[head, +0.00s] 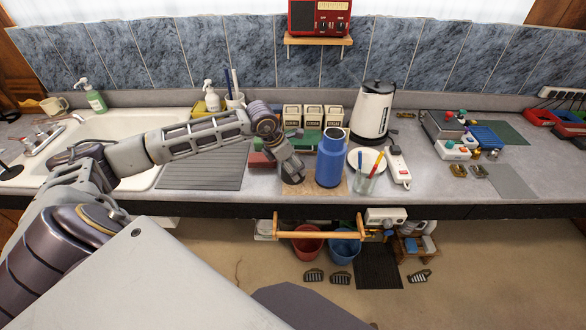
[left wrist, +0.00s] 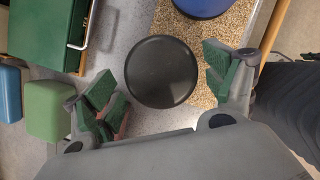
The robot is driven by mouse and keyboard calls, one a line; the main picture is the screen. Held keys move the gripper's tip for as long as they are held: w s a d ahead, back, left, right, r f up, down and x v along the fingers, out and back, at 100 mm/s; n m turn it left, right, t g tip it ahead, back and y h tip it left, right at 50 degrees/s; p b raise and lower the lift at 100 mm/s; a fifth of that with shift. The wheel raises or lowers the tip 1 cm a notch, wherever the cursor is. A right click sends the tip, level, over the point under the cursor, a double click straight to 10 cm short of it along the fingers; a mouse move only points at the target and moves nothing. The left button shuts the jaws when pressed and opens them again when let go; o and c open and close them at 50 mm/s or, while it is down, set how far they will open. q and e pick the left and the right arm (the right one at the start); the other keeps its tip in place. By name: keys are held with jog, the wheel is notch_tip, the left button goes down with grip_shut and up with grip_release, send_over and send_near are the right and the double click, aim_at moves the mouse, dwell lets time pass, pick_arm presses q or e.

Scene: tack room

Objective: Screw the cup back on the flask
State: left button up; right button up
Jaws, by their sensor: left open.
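The blue flask (head: 330,162) stands upright on a cork mat (head: 312,191) near the counter's front edge. Its blue side also shows at the top of the left wrist view (left wrist: 205,6). A dark round piece (left wrist: 161,71), which looks like the cup seen from above, sits partly over the mat's edge, beside the flask. My left gripper (head: 294,173) is low, just left of the flask. In the left wrist view its green-padded fingers (left wrist: 163,92) are open on either side of the dark round piece, with gaps showing. My right gripper is not in view.
A kettle (head: 373,110) and several canisters (head: 312,116) are behind. A ribbed drainer (head: 203,168) lies left.

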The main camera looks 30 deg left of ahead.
pick_arm(q)
jog(key=shift+p+x, duration=0.35)
jog(key=shift+x, duration=1.2)
jog(key=shift+c, duration=0.4)
jog(key=c, duration=0.7)
